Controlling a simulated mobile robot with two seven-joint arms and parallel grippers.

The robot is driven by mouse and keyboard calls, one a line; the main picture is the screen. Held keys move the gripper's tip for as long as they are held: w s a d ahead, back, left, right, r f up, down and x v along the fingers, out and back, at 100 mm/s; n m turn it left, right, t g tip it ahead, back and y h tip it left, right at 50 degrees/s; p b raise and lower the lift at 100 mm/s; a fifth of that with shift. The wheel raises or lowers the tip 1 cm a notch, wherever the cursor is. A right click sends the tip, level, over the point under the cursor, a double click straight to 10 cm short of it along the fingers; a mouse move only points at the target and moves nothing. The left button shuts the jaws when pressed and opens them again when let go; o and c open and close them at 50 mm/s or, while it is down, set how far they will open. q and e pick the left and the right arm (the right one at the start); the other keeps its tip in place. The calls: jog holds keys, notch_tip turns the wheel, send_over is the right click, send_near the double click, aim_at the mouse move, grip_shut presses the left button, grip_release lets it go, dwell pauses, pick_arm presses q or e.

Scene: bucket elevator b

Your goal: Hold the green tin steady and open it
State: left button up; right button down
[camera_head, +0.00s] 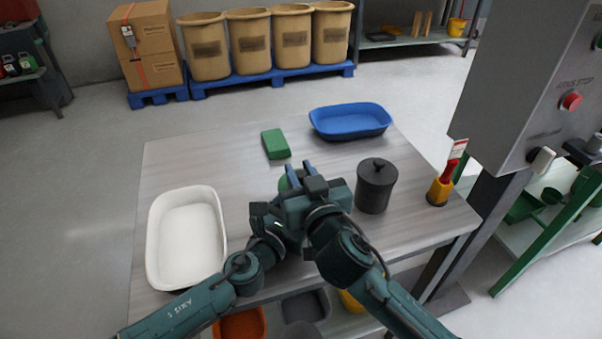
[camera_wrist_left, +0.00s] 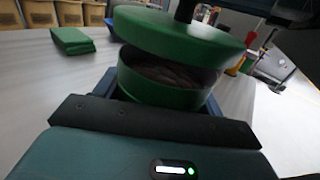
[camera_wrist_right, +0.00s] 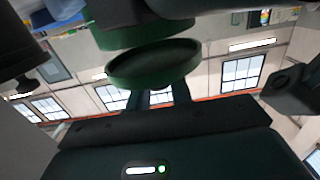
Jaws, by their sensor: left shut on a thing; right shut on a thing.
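In the left wrist view the green tin (camera_wrist_left: 160,88) stands upright and open, with dark contents inside. My left gripper (camera_wrist_left: 162,98) is shut around its body. The green lid (camera_wrist_left: 185,38) hangs tilted just above the tin, with a gap showing between them. My right gripper (camera_wrist_right: 160,85) is shut on the lid, which also shows in the right wrist view (camera_wrist_right: 153,64). In the head view my right gripper (camera_head: 297,172) covers most of the tin and lid. Only a green patch shows, and the tips of my left gripper are hidden.
On the table, a dark lidded canister (camera_head: 375,190) stands close right of my right gripper. A green block (camera_head: 276,144) and blue tray (camera_head: 350,121) lie behind. A white tray (camera_head: 185,240) is left, a yellow holder with a red-handled tool (camera_head: 440,190) right.

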aim_at(301, 173)
jog(key=shift+r, duration=1.95)
pick_arm(q)
jog(key=o, duration=1.4)
jog(key=shift+o, duration=0.2)
